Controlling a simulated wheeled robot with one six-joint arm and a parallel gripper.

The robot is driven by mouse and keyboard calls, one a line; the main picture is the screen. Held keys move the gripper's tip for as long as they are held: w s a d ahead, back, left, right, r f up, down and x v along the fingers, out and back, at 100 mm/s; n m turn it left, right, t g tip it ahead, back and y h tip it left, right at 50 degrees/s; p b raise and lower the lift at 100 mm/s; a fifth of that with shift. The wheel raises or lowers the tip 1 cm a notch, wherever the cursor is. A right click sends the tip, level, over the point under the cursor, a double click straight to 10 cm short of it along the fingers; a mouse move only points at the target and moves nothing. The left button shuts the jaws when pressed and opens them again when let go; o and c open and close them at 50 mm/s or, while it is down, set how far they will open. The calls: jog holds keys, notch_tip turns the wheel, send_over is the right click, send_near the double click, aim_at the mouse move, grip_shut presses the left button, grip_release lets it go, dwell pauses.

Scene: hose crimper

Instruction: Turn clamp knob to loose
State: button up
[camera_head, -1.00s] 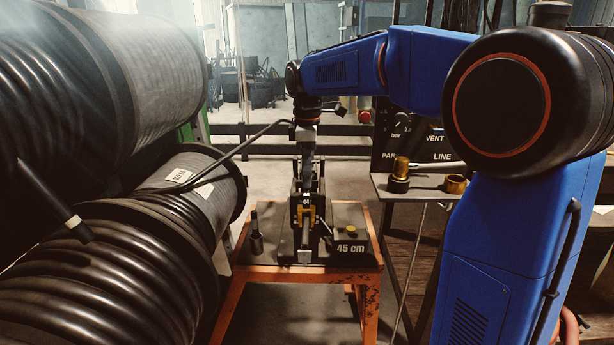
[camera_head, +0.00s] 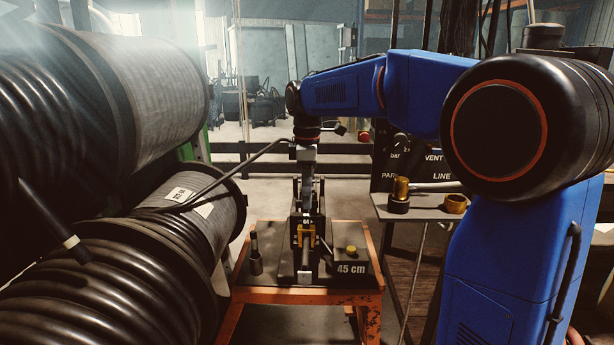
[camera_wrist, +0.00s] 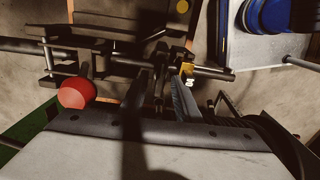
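The hose crimper (camera_head: 305,277), a dark machine with a brass-yellow part (camera_head: 305,235), stands on the orange-framed bench. My gripper (camera_head: 307,190) points down over it and overlaps its upper part. In the wrist view, two dark finger-like parts (camera_wrist: 157,88) show with a gap between them, close to the crimper's dark bars. I cannot tell whether they touch or hold anything. A round red knob (camera_wrist: 77,92) shows left of them, apart from the fingers. I cannot tell for sure which part is the clamp knob, or its setting.
A box marked 45 cm with a yellow button (camera_head: 351,250) sits right of the crimper. A dark upright fitting (camera_head: 255,255) stands at left. Large hose reels (camera_head: 120,260) crowd the left side. A side shelf (camera_head: 420,211) holds brass fittings (camera_head: 456,203).

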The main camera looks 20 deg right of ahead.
notch_tip(320, 180, up, 17)
dwell(0.5)
